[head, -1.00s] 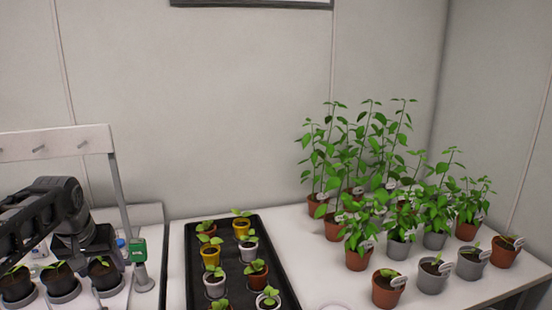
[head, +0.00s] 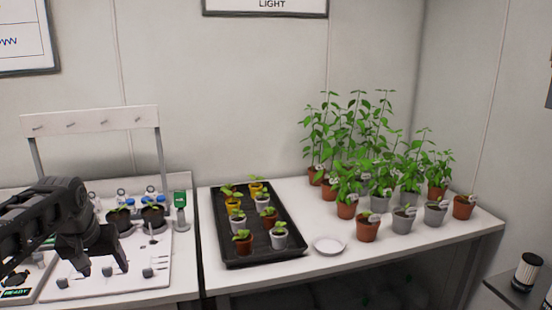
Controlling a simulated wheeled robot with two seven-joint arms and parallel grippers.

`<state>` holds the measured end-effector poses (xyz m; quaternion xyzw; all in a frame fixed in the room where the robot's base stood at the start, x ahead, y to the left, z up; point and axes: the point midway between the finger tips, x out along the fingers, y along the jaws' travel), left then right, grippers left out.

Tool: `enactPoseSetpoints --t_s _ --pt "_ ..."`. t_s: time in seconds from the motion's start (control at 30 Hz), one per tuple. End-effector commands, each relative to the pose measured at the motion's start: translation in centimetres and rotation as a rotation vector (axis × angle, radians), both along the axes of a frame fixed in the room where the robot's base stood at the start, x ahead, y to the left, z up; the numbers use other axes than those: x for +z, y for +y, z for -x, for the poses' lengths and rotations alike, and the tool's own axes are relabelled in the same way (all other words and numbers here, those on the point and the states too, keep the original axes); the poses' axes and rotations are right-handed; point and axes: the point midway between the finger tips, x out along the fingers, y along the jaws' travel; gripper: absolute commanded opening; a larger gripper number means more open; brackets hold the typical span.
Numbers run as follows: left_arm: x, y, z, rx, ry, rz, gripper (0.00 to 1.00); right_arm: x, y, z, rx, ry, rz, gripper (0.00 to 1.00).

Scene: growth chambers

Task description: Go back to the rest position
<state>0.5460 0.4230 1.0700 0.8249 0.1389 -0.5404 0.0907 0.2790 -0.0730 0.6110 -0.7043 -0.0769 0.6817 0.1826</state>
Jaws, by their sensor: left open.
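My left gripper (head: 104,268) comes in from the left in the head view. It is open, its fingers point down, and nothing shows between them. It is over the front of the white board (head: 150,277) on the left bench, below the dark pots in the picture. My right gripper is not in view.
A black tray (head: 228,252) with several small seedling pots stands on the right bench. A white saucer (head: 329,245) lies beside it. Several potted plants (head: 367,228) fill the right side. A green-topped device (head: 181,205) stands at the left bench's right edge. A white rack (head: 90,121) rises behind.

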Motion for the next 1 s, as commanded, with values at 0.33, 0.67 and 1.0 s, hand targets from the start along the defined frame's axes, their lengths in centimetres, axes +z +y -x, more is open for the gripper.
enactPoseSetpoints --t_s 0.33,0.67,1.0 --pt "0.3 -1.2 -4.1 -0.054 -0.178 -0.007 0.67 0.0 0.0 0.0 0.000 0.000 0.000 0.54" --pt "-8.1 -8.2 -7.8 -0.159 -0.271 0.066 0.67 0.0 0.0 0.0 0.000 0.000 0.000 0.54" --pt "-27.8 -21.4 -2.4 -0.233 -0.196 0.237 0.67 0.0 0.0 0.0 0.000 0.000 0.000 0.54"
